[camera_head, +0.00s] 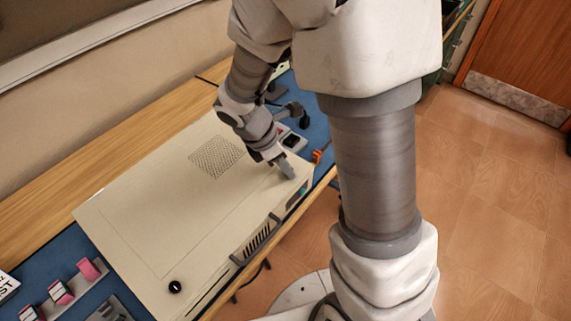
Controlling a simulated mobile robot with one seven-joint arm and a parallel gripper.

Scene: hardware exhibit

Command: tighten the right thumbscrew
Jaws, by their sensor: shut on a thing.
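A beige metal case (165,222) lies flat on the workbench, its top panel facing up. A black round thumbscrew (175,287) sits on the panel at its near left corner. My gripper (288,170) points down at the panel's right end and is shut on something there. The right thumbscrew is at that spot, hidden by the fingers, so its height and turn cannot be seen. A patch of vent holes (216,157) is left of my gripper.
The wooden bench (60,195) carries a blue mat (70,285). Pink-topped blocks (88,269) stand at the lower left. A dark device (291,141) and an orange item (319,155) lie just beyond the case's right end. The floor (490,190) at right is clear.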

